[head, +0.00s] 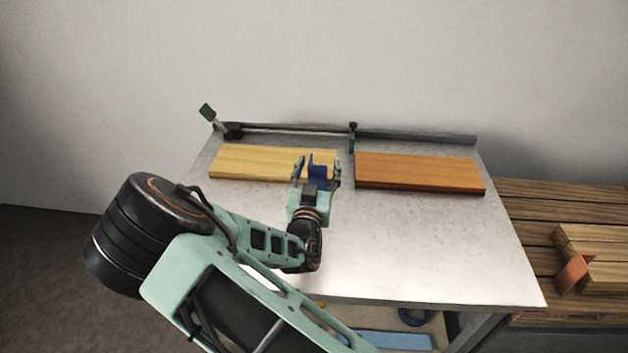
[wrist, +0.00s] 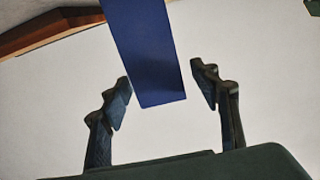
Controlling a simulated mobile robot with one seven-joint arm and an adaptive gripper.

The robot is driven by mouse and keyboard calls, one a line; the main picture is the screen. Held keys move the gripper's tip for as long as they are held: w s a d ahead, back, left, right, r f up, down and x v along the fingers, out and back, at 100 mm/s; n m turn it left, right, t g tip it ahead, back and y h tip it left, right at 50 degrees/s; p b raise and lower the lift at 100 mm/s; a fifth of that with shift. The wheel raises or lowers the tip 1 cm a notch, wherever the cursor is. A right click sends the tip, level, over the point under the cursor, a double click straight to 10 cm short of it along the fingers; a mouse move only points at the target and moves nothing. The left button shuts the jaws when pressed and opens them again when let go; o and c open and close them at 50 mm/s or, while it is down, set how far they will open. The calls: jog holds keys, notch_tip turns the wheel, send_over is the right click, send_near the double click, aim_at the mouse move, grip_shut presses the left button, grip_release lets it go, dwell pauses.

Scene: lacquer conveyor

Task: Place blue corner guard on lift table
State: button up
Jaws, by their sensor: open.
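The blue corner guard (head: 318,171) is at the far-middle part of a pale grey-topped table (head: 430,240), between two wooden boards. In the head view my gripper (head: 316,172) reaches toward it, with a finger on each side. In the wrist view the guard (wrist: 150,55) shows as a flat blue face whose near end comes between the fingertips of my gripper (wrist: 162,80). The fingers are open, and I cannot tell whether either touches the guard. My gripper partly hides the guard's lower part in the head view. I cannot tell for sure which surface is the lift table.
A yellow board (head: 260,163) lies left and an orange-brown board (head: 420,173) right. A rail (head: 420,138) with a clamp (head: 352,138) runs along the back edge. Slatted wood (head: 535,215) with an orange corner guard (head: 572,274) stands at right. The table's front right is clear.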

jog(key=c, duration=1.4)
jog(key=shift+c, duration=0.5)
jog(key=shift+r, duration=0.1)
jog(key=shift+r, duration=0.45)
jog(key=s+r+p, duration=1.2)
jog(key=s, duration=0.2)
jog(key=shift+d, duration=0.35)
jog(key=w+d+f+m+g+h, duration=0.1)
jog(key=d+m+h, duration=0.1)
jog(key=d, duration=0.6)
jog(key=w+d+f+m+g+h, duration=0.1)
jog(key=d+m+h, duration=0.2)
jog(key=d+h, duration=0.2)
jog(key=d, duration=0.3)
jog(key=shift+d+f+h, duration=0.15)
jog(key=shift+f+h, duration=0.15)
